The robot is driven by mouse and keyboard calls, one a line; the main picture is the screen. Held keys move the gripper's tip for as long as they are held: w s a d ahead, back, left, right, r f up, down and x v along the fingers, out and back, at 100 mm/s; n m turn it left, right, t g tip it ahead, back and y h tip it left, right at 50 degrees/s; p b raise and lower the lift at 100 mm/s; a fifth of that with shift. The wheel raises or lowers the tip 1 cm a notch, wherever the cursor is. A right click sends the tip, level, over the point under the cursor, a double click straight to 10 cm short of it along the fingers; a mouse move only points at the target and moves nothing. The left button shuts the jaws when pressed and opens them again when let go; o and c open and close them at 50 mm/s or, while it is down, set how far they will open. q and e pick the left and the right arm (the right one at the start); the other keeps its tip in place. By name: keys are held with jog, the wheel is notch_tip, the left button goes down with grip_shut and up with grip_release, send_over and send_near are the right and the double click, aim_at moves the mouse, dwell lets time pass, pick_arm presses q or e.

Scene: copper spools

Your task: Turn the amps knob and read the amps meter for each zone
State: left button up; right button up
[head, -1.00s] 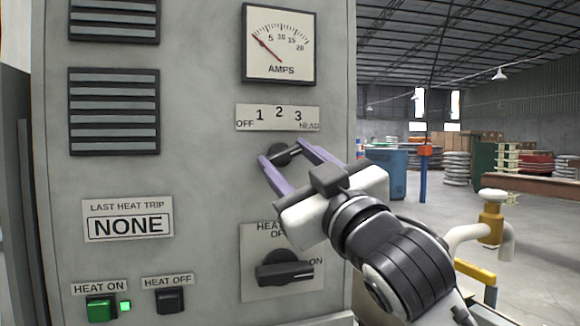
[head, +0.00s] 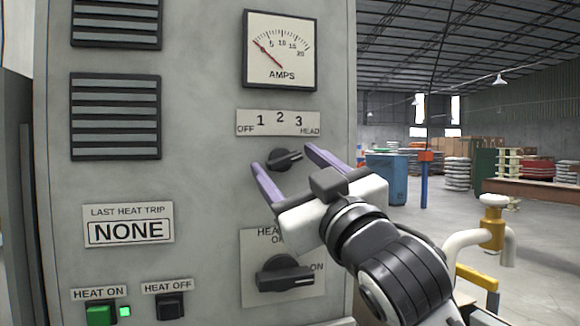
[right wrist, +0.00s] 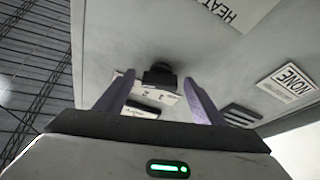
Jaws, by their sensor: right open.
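The amps knob (head: 284,159) is a small black knob below a label plate (head: 278,123) marked OFF, 1, 2, 3 and HEAD. Its bar lies nearly level, the right end slightly raised; I cannot tell its exact setting. The amps meter (head: 280,35) above has its red needle at the low left end of the scale, near zero. My right gripper (head: 282,157) is open, its purple fingers spread left and right of the knob, apparently apart from it. In the right wrist view the knob (right wrist: 160,74) shows between and beyond the fingers. My left gripper is not in view.
A larger black heat switch (head: 285,275) sits just below the gripper. A lit green HEAT ON button (head: 101,314) and a black HEAT OFF button (head: 170,306) are lower left.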

jog(key=b+v, duration=0.2)
jog(key=v, duration=0.8)
jog(key=shift+s, duration=0.15)
